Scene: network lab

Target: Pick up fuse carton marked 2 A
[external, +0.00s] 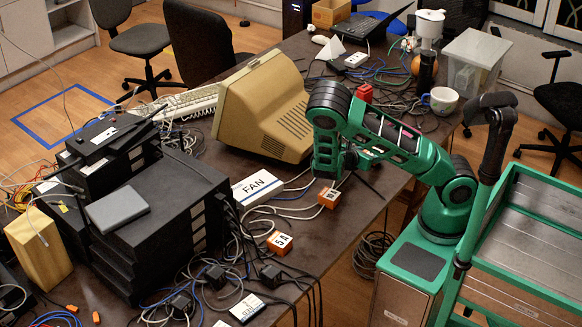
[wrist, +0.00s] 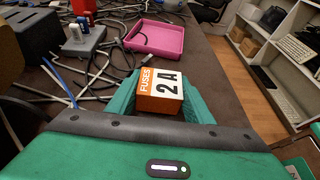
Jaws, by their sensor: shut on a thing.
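The orange and white fuse carton marked 2 A (wrist: 161,92) sits between the green fingers of my gripper (wrist: 160,97) in the wrist view. Its printed faces, reading FUSES and 2 A, point toward the camera. My gripper is shut on it. In the external view the same small carton (external: 329,198) shows below my wrist, near the right edge of the dark table. I cannot tell whether it touches the table top. A second orange and white carton marked 5 A (external: 279,243) lies on the table nearer the camera.
A white box marked FAN (external: 257,187) and a beige monitor (external: 265,107) stand left of my gripper. Stacked black equipment (external: 160,220) is further left. Loose cables cover much of the table. The wrist view shows a pink tray (wrist: 155,50) beyond the carton.

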